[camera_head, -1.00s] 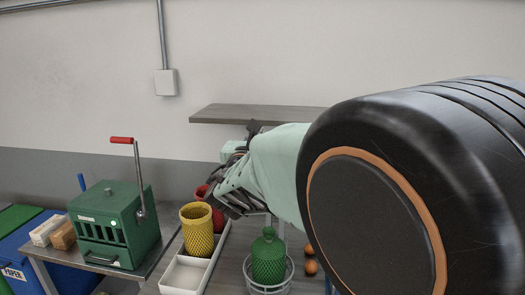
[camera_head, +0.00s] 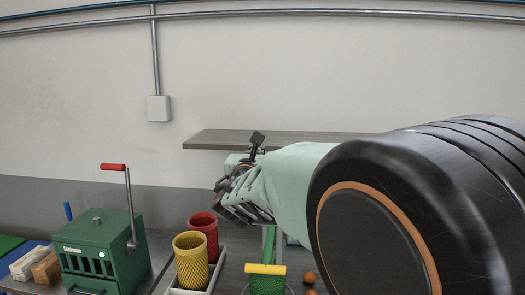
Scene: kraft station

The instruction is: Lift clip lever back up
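A flat green bar with a yellow crosspiece (camera_head: 265,269) shows at the bottom centre, over or in front of a green mesh vessel (camera_head: 267,284). I cannot tell if this is the clip lever or how it is joined. My gripper (camera_head: 232,196) is above and left of it, in front of the wall below the shelf. Its grey fingers are seen from the side and partly overlap each other, so their opening is unclear. I see nothing held in it.
A green box (camera_head: 100,250) with a red-handled crank stands left. A shelf (camera_head: 290,139) is on the wall above. Orange balls (camera_head: 309,277) lie at right.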

